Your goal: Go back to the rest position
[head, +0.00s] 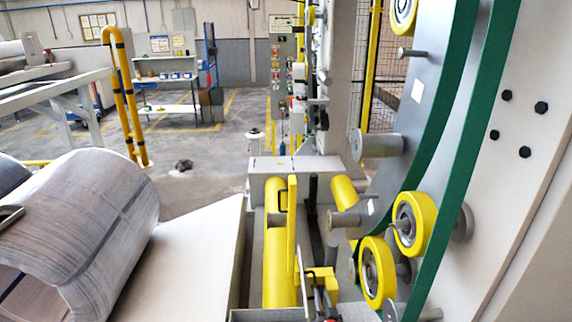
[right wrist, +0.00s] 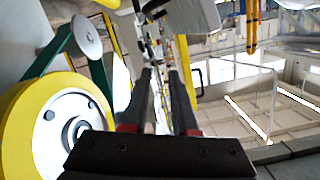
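My right gripper (head: 326,292) is low in the head view, right of centre, among the yellow rollers of the wrapping machine. In the right wrist view its two dark fingers (right wrist: 161,76) with red bases stand apart, with nothing between them. It is open and empty. A big yellow wheel (right wrist: 28,125) is close on its left in that view. A large grey wrapped coil (head: 95,220) lies at the left of the head view, well apart from the right gripper. My left gripper is not in view.
The machine's green-edged ring (head: 455,95) with yellow rollers (head: 414,222) rises on the right. A yellow upright bar (head: 291,230) stands close behind the right gripper. A pale plate (head: 190,265) lies beside the coil. Open floor (head: 215,150) and a workbench (head: 165,80) are farther back.

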